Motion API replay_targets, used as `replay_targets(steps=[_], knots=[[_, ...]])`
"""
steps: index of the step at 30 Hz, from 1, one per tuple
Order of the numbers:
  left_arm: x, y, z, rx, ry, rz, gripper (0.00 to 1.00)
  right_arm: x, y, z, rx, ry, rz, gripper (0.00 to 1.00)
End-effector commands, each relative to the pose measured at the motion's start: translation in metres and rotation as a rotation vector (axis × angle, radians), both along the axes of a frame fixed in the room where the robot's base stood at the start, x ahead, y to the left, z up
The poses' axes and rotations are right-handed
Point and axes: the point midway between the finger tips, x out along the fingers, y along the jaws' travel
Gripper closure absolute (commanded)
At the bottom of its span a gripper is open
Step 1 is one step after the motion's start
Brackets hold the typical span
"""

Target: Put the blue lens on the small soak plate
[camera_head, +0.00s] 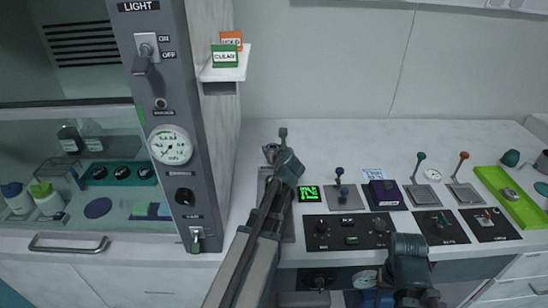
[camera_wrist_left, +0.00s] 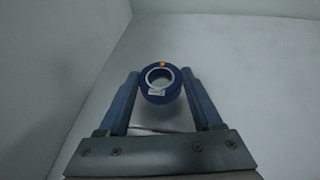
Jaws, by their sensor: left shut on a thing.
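My left gripper (camera_head: 278,149) is over the back of the white bench, just right of the grey control column. In the left wrist view it (camera_wrist_left: 165,95) is shut on the blue lens (camera_wrist_left: 152,94), a dark blue ring with an orange dot on top and a small white label. The fingers press its two sides, and only pale surfaces show behind it. In the head view I cannot make out the lens clearly. I cannot tell for certain which plate is the small soak plate. My right arm shows at the bottom right; its jaws are not clear.
The grey control column (camera_head: 172,105) with switches and a gauge stands close left of my left arm. A hood (camera_head: 60,130) with bottles and a purple disc (camera_head: 98,207) lies beyond it. Levers, a green display (camera_head: 309,193) and a green tray (camera_head: 505,178) occupy the bench to the right.

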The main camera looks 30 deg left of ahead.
Motion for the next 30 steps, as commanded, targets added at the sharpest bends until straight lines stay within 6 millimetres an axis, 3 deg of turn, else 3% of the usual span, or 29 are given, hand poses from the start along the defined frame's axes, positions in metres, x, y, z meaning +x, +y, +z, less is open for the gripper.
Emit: replay_targets(steps=[1,3,17,18,22,30], knots=[[-0.0002,-0.0002,-0.0146,0.000,0.000,0.000,0.90,0.0000,0.0000,-0.0147,0.000,0.000,0.000,0.50],[-0.0001,-0.0003,-0.0206,0.000,0.000,0.000,0.90,0.0000,-0.0001,-0.0206,0.000,0.000,0.000,0.50],[-0.0002,-0.0002,-0.0241,0.000,0.000,0.000,0.90,0.0000,0.0000,-0.0242,0.000,0.000,0.000,0.50],[-0.0002,-0.0002,-0.0223,0.000,0.000,0.000,0.26,0.0000,0.0000,-0.0222,0.000,0.000,0.000,0.50],[-0.0002,-0.0002,-0.0221,0.000,0.000,0.000,0.04,0.0000,0.0000,-0.0220,0.000,0.000,0.000,0.50],[-0.0002,-0.0002,-0.0216,0.000,0.000,0.000,0.04,0.0001,0.0000,-0.0216,0.000,0.000,0.000,0.50]])
